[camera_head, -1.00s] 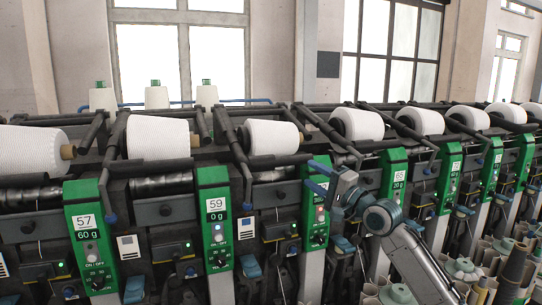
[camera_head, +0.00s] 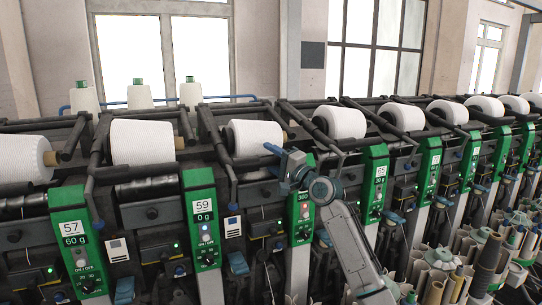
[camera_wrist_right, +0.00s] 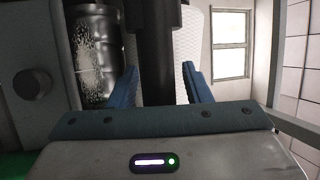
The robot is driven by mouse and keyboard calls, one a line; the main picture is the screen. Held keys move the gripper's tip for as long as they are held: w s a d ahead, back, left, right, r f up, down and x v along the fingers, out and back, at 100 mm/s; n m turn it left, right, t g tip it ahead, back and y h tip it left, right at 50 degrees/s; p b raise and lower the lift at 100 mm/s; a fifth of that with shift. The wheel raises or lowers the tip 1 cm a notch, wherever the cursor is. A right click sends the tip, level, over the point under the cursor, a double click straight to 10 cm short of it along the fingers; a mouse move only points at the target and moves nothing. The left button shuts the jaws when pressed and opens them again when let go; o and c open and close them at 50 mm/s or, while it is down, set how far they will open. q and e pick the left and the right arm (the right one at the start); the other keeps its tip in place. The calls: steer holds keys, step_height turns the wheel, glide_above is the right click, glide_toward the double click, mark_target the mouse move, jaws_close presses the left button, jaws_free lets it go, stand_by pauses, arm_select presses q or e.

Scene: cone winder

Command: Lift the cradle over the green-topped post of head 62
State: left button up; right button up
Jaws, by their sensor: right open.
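My right gripper (camera_head: 273,160) is at the front of a yarn cone (camera_head: 252,135) in the head view. Its blue fingers are open in the right wrist view (camera_wrist_right: 161,88), with a dark bar (camera_wrist_right: 157,40) of the cradle between them. A clear gap shows on either side of the bar. The cradle's dark front bar (camera_head: 246,163) lies just below the cone. The green-topped post (camera_head: 301,220) beside my right arm is partly covered by the wrist, and its head number is hidden. My left gripper is out of view.
Posts marked 57 (camera_head: 71,228) and 59 (camera_head: 203,215) stand to the left. More green posts and cones run off to the right. Paper tubes and cones (camera_head: 440,270) crowd the lower right. A shiny drum (camera_wrist_right: 100,55) is close in the right wrist view.

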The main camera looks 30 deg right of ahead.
steer(key=shift+c, duration=0.8)
jaws_close()
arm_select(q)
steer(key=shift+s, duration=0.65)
arm_select(e)
steer(key=shift+r, duration=0.1)
